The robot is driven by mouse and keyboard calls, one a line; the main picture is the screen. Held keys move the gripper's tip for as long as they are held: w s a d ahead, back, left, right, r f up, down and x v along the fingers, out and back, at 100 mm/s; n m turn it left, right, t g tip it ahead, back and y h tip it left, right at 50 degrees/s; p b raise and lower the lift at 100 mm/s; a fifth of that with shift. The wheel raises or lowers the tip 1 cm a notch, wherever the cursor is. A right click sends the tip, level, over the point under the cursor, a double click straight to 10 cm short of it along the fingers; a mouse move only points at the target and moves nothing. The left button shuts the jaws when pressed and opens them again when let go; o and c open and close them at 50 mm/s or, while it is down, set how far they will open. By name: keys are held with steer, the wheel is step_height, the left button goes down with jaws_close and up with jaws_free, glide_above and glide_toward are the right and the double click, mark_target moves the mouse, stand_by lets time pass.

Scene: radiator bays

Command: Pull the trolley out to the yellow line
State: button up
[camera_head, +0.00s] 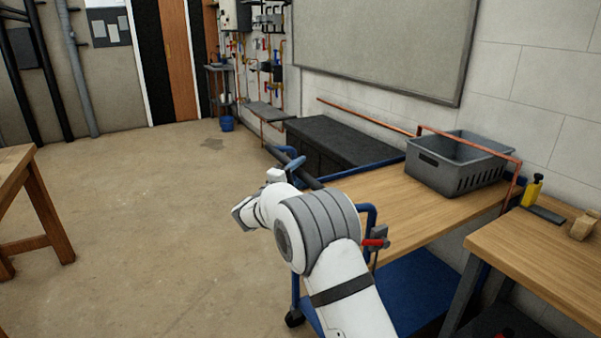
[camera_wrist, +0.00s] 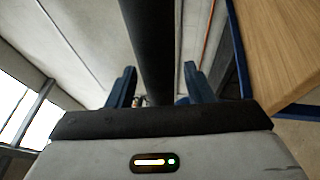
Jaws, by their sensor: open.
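The trolley has a wooden top (camera_head: 395,203), a blue frame and a blue lower shelf (camera_head: 405,290). It stands against the right wall, with a caster near the floor. A dark handle bar (camera_head: 309,182) is at its near left end, partly hidden by my arm. My gripper (camera_head: 291,168) is at this bar. In the wrist view my gripper (camera_wrist: 160,88) is open, and the dark bar (camera_wrist: 148,45) runs between its two blue fingers. I cannot tell whether they touch it. No yellow line shows in either view.
A grey crate (camera_head: 455,165) sits on the trolley top. A red lever (camera_head: 374,242) is on the trolley's near side. A wooden bench (camera_head: 540,250) stands close at right. A black chest (camera_head: 335,145) is behind. The floor (camera_head: 150,220) at left is clear up to a wooden table (camera_head: 45,205).

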steer(key=shift+c, duration=0.5)
jaws_close()
